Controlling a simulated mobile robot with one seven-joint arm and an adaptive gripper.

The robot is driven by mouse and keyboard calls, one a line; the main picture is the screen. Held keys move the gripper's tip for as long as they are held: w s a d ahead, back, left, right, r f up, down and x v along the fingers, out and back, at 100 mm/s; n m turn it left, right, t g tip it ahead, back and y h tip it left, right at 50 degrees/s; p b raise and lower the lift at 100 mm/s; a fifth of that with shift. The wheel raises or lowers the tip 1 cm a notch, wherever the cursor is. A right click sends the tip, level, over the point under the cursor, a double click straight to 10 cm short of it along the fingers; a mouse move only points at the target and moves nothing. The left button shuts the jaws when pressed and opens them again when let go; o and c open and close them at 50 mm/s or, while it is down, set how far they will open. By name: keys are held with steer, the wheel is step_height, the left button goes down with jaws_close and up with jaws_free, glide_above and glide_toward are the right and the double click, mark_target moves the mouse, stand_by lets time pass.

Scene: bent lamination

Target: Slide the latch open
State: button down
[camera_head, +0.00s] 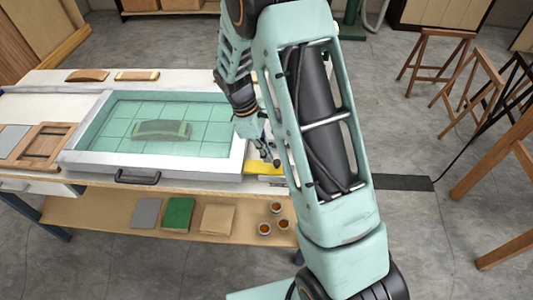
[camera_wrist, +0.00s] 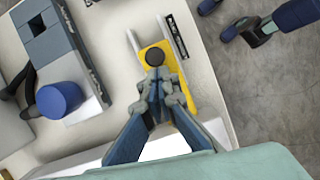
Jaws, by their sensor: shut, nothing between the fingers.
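The latch shows in the wrist view as a yellow slide plate (camera_wrist: 188,88) with a round black knob (camera_wrist: 154,56) near its upper end. Pale rails (camera_wrist: 134,45) extend above it. My gripper (camera_wrist: 157,80) is shut and empty, with its fingertips just below the knob and over the plate. Whether the fingertips touch the knob or plate I cannot tell. In the head view, part of the yellow plate (camera_head: 262,168) shows at the table's right end, beside my gripper (camera_head: 272,161). My arm hides part of that area, and the knob cannot be made out there.
A white-framed tray (camera_head: 70,157) with a green gridded bed and a curved piece (camera_head: 162,130) lies left of my gripper. In the wrist view, a blue cylinder (camera_wrist: 60,99) and a grey-blue block (camera_wrist: 50,42) stand left of the latch. Stools (camera_head: 440,50) stand on the floor at right.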

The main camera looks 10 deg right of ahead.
mark_target(258, 162)
steer(key=d, duration=0.2)
steer(key=s+d, duration=0.1)
steer(key=d, duration=0.1)
steer(key=shift+s, duration=0.2)
steer(key=shift+a, duration=0.1)
steer(key=shift+w+a+r, duration=0.15)
steer(key=shift+w+a, duration=0.05)
steer(key=shift+a, duration=0.1)
steer(key=a, duration=0.1)
steer(key=w+a+r, duration=0.2)
steer(key=shift+w+a, duration=0.1)
steer(key=shift+a, duration=0.1)
steer(key=s+v, duration=0.1)
steer(key=v, duration=0.7)
steer(key=shift+w+r+b, duration=0.2)
steer(key=shift+w+b, duration=0.05)
steer(key=shift+b, duration=0.05)
